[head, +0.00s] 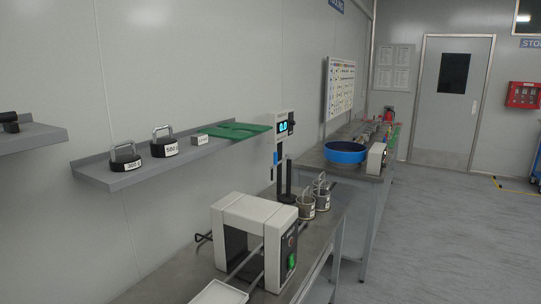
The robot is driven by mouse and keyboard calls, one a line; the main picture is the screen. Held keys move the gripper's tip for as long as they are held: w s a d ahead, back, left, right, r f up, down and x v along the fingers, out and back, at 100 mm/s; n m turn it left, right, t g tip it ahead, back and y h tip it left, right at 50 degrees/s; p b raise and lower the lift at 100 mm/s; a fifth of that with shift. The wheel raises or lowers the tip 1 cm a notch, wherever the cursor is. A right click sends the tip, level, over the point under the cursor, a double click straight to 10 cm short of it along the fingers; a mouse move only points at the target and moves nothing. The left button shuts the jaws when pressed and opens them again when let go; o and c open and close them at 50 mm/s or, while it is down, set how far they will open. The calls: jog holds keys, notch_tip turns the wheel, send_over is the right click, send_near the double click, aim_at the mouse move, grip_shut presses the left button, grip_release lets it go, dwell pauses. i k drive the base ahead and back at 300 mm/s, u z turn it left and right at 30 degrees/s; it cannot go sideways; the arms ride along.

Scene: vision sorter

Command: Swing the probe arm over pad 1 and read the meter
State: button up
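A white meter (283,126) with a lit blue display stands on a dark post on the near bench, in the middle of the head view. The display seems to read 0.0, though it is small. A thin dark part with a blue section (275,160) hangs below the meter; I cannot tell whether it is the probe arm. No pad marked 1 can be made out. My gripper is not in view.
A white arch-shaped machine (252,222) stands on the near bench, with a white tray (220,292) before it. Two handled pots (307,206) stand near the post. A wall shelf (120,180) holds handled weights. A blue bowl (345,153) is farther back. Floor at right is clear.

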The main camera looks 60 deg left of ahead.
aim_at(289, 157)
jog(key=i, duration=2.35)
jog(key=z, duration=0.45)
jog(key=k, duration=0.15)
jog(key=u, duration=3.5)
